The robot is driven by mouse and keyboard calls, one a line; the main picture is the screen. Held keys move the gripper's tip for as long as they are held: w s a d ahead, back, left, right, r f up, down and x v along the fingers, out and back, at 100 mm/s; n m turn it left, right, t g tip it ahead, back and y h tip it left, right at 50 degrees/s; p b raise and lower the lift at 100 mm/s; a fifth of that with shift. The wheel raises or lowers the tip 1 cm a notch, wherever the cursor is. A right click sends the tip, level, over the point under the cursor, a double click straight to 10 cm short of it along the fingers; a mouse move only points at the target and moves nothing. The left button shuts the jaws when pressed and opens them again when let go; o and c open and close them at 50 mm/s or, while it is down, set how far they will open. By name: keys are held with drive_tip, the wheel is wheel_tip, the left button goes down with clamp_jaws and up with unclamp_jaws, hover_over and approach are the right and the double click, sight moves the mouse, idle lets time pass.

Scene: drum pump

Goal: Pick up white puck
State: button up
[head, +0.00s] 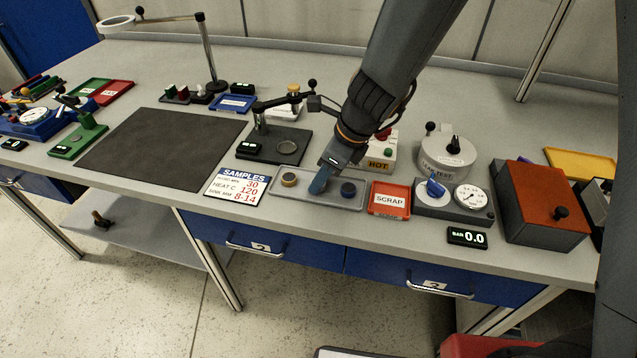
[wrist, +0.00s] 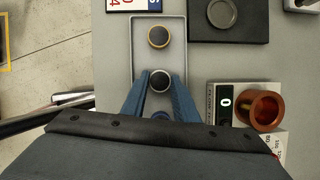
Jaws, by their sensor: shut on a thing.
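The white puck (wrist: 160,80) has a dark top and a pale rim, and sits between my blue fingers in the wrist view. My gripper (head: 318,187) is shut on it, low over the middle of the grey tray (head: 361,205). In the head view the fingers hide the puck. Whether it touches the tray floor I cannot tell. An orange-ringed puck (head: 289,179) stands in the tray to the left, also seen in the wrist view (wrist: 158,37). A blue puck (head: 348,189) stands to the right.
A red SCRAP tray (head: 390,211) is right of the grey tray. The HOT unit (head: 382,154) stands behind. A dark plate with a round disc (head: 287,147) is behind left. The samples card (head: 238,186) lies left. A gauge unit (head: 455,208) is further right.

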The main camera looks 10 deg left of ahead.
wheel_tip(320, 180, up, 13)
drive_tip(key=p, duration=0.6)
idle(0.5)
